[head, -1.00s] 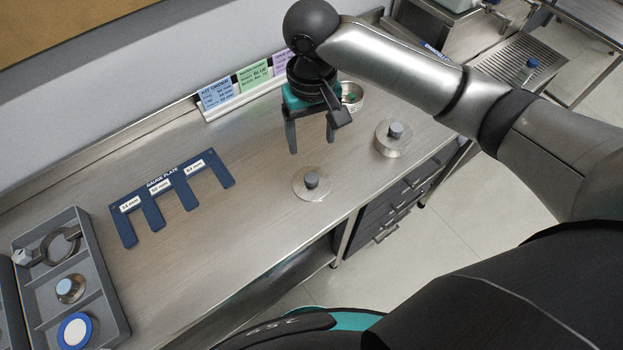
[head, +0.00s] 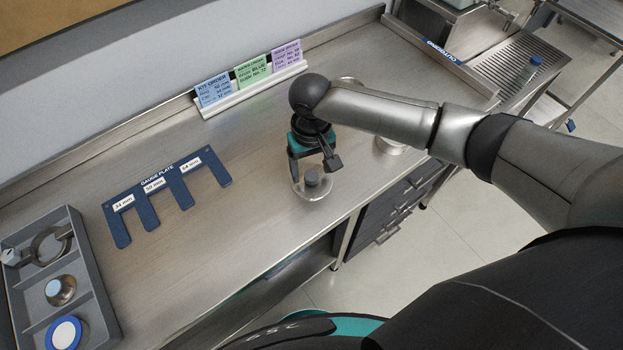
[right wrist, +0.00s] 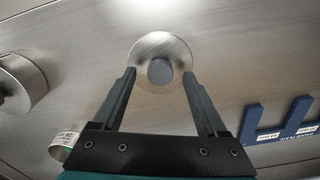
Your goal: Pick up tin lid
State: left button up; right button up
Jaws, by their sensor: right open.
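The tin lid (head: 318,193) is a round, flat metal disc with a grey knob, lying on the steel bench. In the right wrist view the lid (right wrist: 148,45) is at top centre, its knob between the fingertips in the picture. My right gripper (head: 311,172) is above the lid, pointing down, and hides part of it in the head view. In the right wrist view the gripper (right wrist: 159,75) is open and empty, one finger on each side of the knob. I cannot tell how far the tips are above the lid. My left gripper is not in view.
A second knobbed round tin (right wrist: 20,80) stands nearby, partly hidden behind my arm in the head view. A blue gauge plate (head: 170,180) lies left of the lid. A grey divided tray (head: 90,290) is farther left. Order cards (head: 252,71) stand at the back wall.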

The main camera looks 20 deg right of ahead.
jog(key=shift+f, duration=0.45)
grip_shut()
dwell(0.3)
